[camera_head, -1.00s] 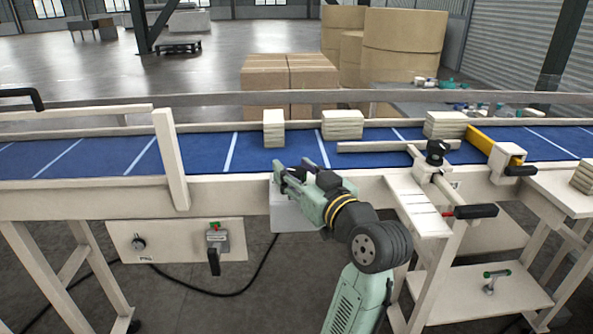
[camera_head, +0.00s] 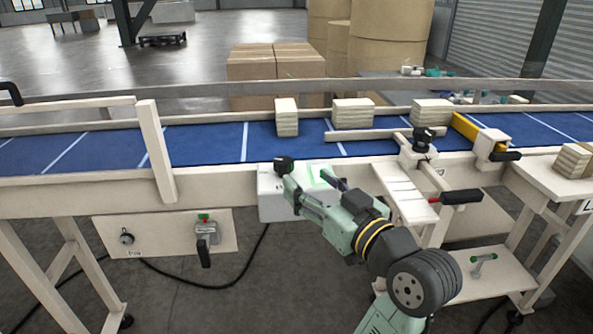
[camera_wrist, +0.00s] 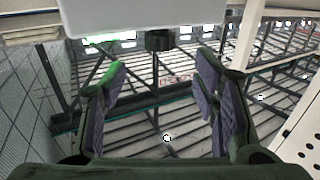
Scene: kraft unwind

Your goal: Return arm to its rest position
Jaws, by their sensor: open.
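My gripper (camera_head: 308,188) is in front of the conveyor's near side, its fingers apart with nothing between them. It overlaps a white box (camera_head: 275,207) on the conveyor's front, which has a black knob (camera_head: 284,163) and a green mark. In the wrist view, my gripper (camera_wrist: 160,95) shows two dark-padded fingers spread apart. The white box (camera_wrist: 150,15) and the black knob (camera_wrist: 160,40) are beyond the fingertips, apart from them. My arm reaches up from the lower right of the head view.
The blue belt (camera_head: 205,145) carries several pale stacks, one a tan stack (camera_head: 287,118). A yellow bar (camera_head: 466,127) and a red-and-black handle (camera_head: 460,197) are at right. A control panel (camera_head: 165,238) is at lower left. A cable hangs below it.

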